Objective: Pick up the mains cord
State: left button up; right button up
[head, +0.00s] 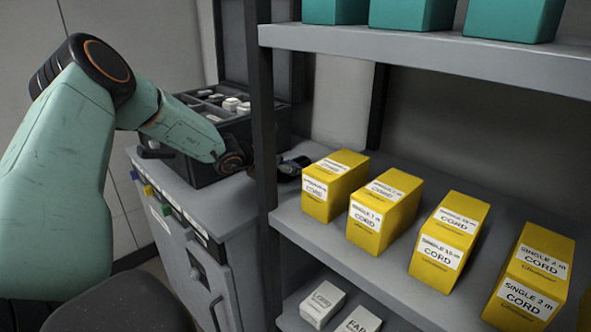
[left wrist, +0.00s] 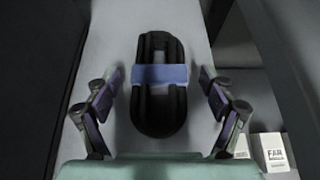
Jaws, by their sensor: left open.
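The mains cord (left wrist: 148,112) shows in the left wrist view as a black, long coiled bundle with a blue band (left wrist: 160,75) around its middle. It lies on a light grey surface, which looks like the cabinet top. My left gripper (left wrist: 160,79) is open, with one finger on each side of the bundle and a visible gap on both sides. I cannot tell how high the fingers are above it. In the head view my left arm reaches to the back of the cabinet, and the shelf post partly hides the gripper. My right gripper is not in view.
A dark compartment tray (head: 190,172) with small white items stands on the cabinet (head: 205,205) beside my left arm. The black shelf post (head: 264,120) stands close to my wrist. Several yellow cord boxes (head: 371,230) line the grey shelf. White boxes (head: 322,303) sit below.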

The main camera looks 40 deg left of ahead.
pick_arm(q)
jog(key=shift+s+a, duration=0.1)
jog(key=shift+s, duration=0.15)
jog(key=c, duration=0.5)
jog(key=shift+w, duration=0.1)
jog(key=shift+c, duration=1.4)
jog(key=shift+r, duration=0.1)
jog(key=c, duration=0.6)
jog(key=shift+c, duration=0.2)
jog(key=shift+r+p, duration=1.25)
jog(key=shift+r, duration=0.5)
jog(key=shift+f, duration=0.1)
